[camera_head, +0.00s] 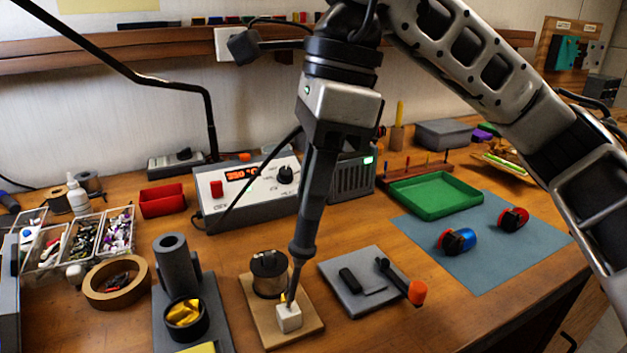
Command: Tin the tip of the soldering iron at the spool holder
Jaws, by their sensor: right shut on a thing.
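My right gripper (303,243) comes down from above and is shut on the soldering iron (296,274), which points tip-down. Most of the iron's handle is hidden by the fingers. The spool holder (256,316) is a light wooden board with a dark-ended solder spool (269,274) and a small white block (289,318) at its front. The iron's tip is just above the white block, beside a small yellowish piece; I cannot tell whether they touch. My left gripper is not in view.
A soldering station (243,196) reading about 350 °C stands behind. The iron stand (172,262) with brass wool (184,311) is to the left. A grey pad (345,299) with dark parts, a green tray (434,195) and a blue mat (490,252) lie to the right.

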